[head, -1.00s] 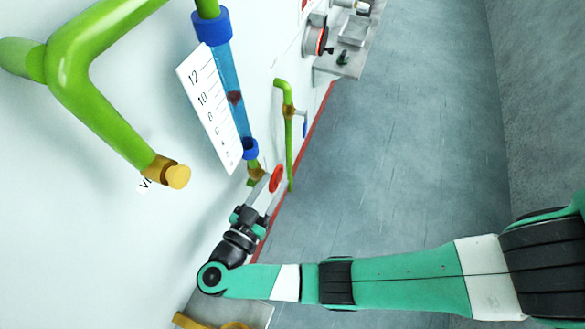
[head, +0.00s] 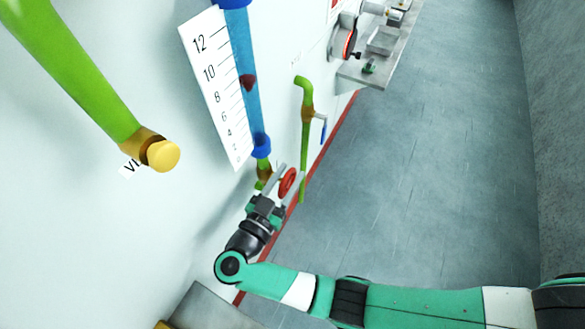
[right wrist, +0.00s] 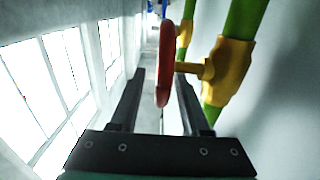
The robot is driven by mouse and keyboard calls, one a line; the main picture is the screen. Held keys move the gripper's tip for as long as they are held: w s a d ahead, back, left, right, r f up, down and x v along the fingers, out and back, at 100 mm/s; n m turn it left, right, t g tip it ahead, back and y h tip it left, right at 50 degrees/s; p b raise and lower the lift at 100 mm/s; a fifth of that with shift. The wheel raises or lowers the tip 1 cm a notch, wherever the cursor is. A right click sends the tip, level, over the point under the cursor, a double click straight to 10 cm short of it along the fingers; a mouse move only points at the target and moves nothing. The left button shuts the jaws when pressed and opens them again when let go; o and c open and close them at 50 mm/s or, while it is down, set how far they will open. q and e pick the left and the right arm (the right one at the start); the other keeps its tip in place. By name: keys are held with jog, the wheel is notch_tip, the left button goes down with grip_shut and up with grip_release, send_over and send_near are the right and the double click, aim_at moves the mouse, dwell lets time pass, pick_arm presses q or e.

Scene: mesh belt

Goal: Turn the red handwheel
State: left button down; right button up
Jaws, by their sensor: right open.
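The red handwheel (head: 288,182) is on a yellow-brown valve (head: 264,171) at the bottom of the blue sight tube, close to the wall. My right gripper (head: 290,170) is open, with a finger on each side of the wheel. In the right wrist view the wheel (right wrist: 165,62) shows edge-on between the open fingers (right wrist: 160,72), nearer the right finger. Its stem joins the yellow valve body (right wrist: 229,68) on a green pipe. I cannot tell whether a finger touches the rim. My left gripper is out of view.
A numbered scale plate (head: 214,90) stands beside the blue tube (head: 246,92). A green pipe (head: 306,130) with a blue lever (head: 323,131) rises just beyond the wheel. A yellow-capped pipe (head: 162,155) juts out at left. The grey floor (head: 430,170) at right is open.

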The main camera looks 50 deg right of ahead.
jog(key=shift+w+d, duration=0.25)
jog(key=shift+d, duration=0.8)
grip_shut()
